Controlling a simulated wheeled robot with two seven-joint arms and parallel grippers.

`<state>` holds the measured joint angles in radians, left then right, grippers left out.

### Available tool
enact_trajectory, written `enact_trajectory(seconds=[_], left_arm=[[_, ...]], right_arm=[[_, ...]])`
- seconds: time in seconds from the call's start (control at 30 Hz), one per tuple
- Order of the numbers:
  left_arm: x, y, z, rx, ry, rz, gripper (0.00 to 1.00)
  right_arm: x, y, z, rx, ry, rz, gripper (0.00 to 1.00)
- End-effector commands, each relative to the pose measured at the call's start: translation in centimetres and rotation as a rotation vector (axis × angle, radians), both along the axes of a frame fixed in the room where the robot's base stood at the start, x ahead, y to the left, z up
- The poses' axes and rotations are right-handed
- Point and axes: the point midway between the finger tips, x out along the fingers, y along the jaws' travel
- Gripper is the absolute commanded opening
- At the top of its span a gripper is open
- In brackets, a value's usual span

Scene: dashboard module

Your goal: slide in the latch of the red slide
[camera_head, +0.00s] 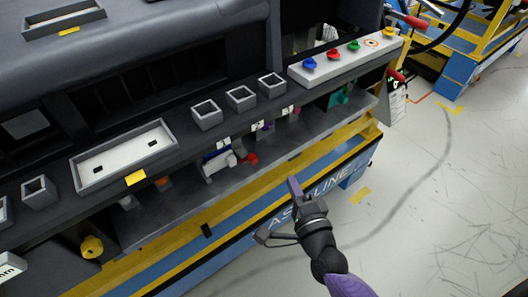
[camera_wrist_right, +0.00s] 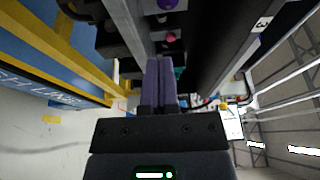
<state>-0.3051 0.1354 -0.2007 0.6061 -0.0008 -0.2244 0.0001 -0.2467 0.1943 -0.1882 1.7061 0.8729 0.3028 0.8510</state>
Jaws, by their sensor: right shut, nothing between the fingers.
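A red part (camera_head: 250,158), likely the red slide, sits on the shelf under the dashboard edge, beside a white and grey bracket (camera_head: 218,167). It is small, and its latch cannot be made out. My right gripper (camera_head: 293,186) is shut and empty, in front of the shelf and to the right of the red part, apart from it. In the right wrist view its purple fingers (camera_wrist_right: 160,68) are together. A red-pink knob (camera_wrist_right: 171,37) shows beyond the fingertips, and a purple knob (camera_wrist_right: 167,4) is at the top edge. My left gripper is out of view.
A yellow and blue frame rail (camera_head: 250,205) runs below the shelf. Square grey cups (camera_head: 240,97) and a white-floored tray (camera_head: 125,154) are on the dashboard top. A button panel (camera_head: 345,57) is at the right end.

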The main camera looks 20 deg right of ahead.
Motion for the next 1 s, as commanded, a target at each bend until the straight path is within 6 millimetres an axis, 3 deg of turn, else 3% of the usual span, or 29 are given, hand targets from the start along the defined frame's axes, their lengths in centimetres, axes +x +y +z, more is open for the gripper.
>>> enact_trajectory(seconds=[0.27,0.73,1.0], left_arm=[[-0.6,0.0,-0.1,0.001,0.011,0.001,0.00],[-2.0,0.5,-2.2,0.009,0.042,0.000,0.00],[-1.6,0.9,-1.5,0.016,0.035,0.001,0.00]], right_arm=[[0.5,0.0,-0.1,-0.005,0.002,0.000,0.00],[10.0,0.1,-0.4,-0.005,0.003,0.001,0.00],[8.8,3.5,-0.1,-0.005,0.004,0.002,0.00]])
